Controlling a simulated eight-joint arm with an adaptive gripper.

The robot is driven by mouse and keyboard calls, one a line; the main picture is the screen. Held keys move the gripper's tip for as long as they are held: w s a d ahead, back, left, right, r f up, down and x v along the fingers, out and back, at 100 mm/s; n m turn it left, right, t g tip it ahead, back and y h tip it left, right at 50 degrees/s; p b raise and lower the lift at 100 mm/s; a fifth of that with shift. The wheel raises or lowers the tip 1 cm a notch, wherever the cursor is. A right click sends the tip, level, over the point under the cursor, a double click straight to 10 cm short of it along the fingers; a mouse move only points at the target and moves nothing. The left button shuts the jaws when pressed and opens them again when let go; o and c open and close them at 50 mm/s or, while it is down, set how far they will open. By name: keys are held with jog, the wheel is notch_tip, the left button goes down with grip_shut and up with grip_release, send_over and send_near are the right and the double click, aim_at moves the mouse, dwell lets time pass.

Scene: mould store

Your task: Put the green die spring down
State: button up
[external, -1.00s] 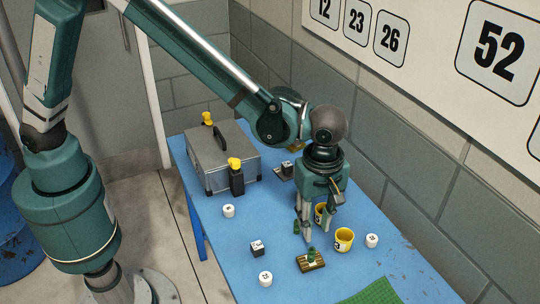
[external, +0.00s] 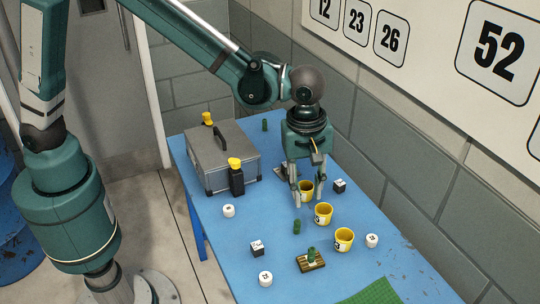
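A small green die spring (external: 296,227) stands upright on the bare blue table, left of the yellow cups. A second green spring (external: 311,252) stands on a small slatted wooden block (external: 317,264) near the front.
Two more yellow cups (external: 323,213) (external: 343,239) stand right of the spring. White cylinders (external: 229,211) and dark cubes (external: 257,248) are scattered around. A grey toolbox (external: 224,155) and a yellow-topped black bottle (external: 236,178) stand at left. The blue table (external: 225,255) is bare at front left.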

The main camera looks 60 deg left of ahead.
jog(key=s+a+r+m+t, duration=0.1)
jog(key=s+a+r+m, duration=0.1)
jog(key=a+r, duration=0.5)
jog(key=s+a+r+m+t, duration=0.1)
jog(key=s+a+r+m, duration=0.15)
jog(key=a, duration=0.85)
jog(key=s+a+r+m+t, duration=0.1)
jog(key=s+a+r+m, duration=0.15)
jog(key=a+r, duration=0.45)
jog(key=s+a+f+m+t, duration=0.1)
jog(key=s+a+m, duration=0.3)
jog(key=s+a, duration=0.4)
jog(key=s+a+f+m+t, duration=0.1)
jog(key=s+a, duration=0.6)
jog(key=a, duration=0.7)
jog(key=m+t, duration=0.1)
jog(key=m, duration=0.1)
jog(key=shift+s+f+m+t, duration=0.3)
jog(key=shift+s+f+m, duration=0.05)
jog(key=shift+m, duration=0.05)
